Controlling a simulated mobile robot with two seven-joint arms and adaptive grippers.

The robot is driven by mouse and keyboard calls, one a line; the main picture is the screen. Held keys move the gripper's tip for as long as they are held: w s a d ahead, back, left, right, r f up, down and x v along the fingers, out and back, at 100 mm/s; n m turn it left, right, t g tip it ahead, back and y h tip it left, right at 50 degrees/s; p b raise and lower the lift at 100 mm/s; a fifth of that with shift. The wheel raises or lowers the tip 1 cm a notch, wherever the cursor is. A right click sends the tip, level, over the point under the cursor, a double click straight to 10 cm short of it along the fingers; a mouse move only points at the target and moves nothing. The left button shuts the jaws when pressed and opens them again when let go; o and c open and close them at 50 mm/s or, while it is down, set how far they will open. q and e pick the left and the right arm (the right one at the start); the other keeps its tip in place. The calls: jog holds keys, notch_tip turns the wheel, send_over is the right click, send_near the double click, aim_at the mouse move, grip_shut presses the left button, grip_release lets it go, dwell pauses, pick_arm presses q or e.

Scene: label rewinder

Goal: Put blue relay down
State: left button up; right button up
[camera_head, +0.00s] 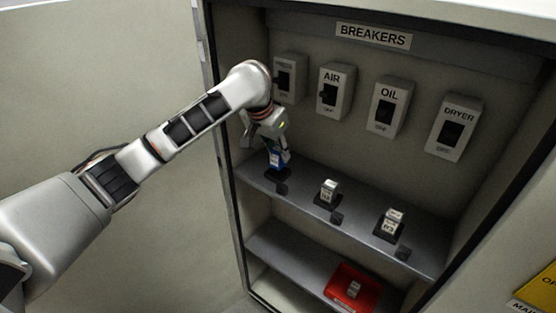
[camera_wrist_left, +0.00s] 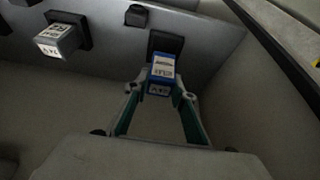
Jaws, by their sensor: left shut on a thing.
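The blue relay (camera_head: 275,158) is at the left end of the cabinet's upper shelf (camera_head: 305,213), by a dark socket. My left gripper (camera_head: 278,148) comes down on it from above and is shut on it. In the left wrist view the blue relay (camera_wrist_left: 161,75), with a white label, sits between the two fingers of the left gripper (camera_wrist_left: 160,95). A dark square socket (camera_wrist_left: 165,43) shows right beside it. I cannot tell whether the relay is seated in the socket or just above it. My right gripper is not in view.
Two pale relays (camera_head: 329,190) and (camera_head: 392,220) stand in sockets along the same shelf, with small black knobs in front. A red tray (camera_head: 352,288) with a pale relay lies on the lower shelf. Breaker boxes (camera_head: 390,104) line the back wall. The cabinet's left edge (camera_head: 222,150) is close to my arm.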

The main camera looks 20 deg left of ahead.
aim_at(278, 160)
pick_arm(q)
jog(key=shift+f, duration=1.55)
jog(key=shift+f, duration=0.15)
jog(key=o, duration=1.1)
